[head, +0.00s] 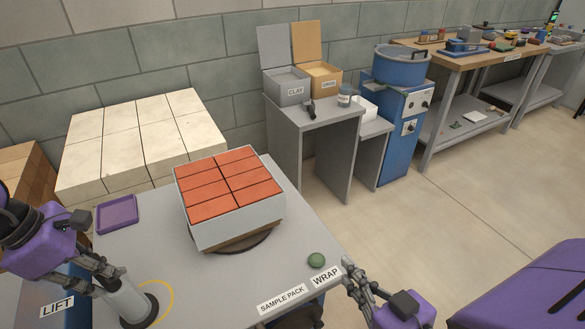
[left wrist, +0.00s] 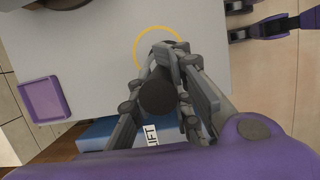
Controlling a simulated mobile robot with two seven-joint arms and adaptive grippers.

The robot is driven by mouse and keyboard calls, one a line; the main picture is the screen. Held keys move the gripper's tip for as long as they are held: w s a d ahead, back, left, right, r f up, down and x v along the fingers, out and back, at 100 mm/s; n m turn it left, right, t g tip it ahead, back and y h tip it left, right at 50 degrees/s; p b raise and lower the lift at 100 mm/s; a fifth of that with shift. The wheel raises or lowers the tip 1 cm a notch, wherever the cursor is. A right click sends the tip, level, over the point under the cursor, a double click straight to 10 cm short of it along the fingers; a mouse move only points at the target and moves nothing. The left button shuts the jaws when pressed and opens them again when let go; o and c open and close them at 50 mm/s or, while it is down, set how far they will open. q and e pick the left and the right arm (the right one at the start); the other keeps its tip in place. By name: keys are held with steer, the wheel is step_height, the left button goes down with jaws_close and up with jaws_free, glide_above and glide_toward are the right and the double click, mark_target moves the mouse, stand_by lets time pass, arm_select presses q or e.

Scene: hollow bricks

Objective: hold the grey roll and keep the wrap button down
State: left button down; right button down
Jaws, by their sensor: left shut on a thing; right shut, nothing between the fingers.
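The grey roll (head: 122,303) is a pale cylinder with a dark end, beside a yellow ring marked on the table's left front. My left gripper (head: 108,280) is shut on its upper part. In the left wrist view the roll's dark round end (left wrist: 157,98) shows between the fingers. I cannot tell whether its lower end touches the table. The wrap button (head: 316,260) is a green dome near the WRAP label (head: 326,277). My right gripper (head: 347,268) is shut and empty at the table's right edge, to the right of the button and apart from it.
A block of orange bricks (head: 228,185) in a pale wrap stands on a dark turntable (head: 240,243) mid-table. A purple tray (head: 117,214) lies at the left edge. A LIFT box (head: 62,290) is at front left. The table between turntable and button is clear.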

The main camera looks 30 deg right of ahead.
arm_select(q)
steer(key=shift+f, duration=0.1)
steer(key=c, duration=1.5)
jaws_free()
steer(key=v, duration=1.2)
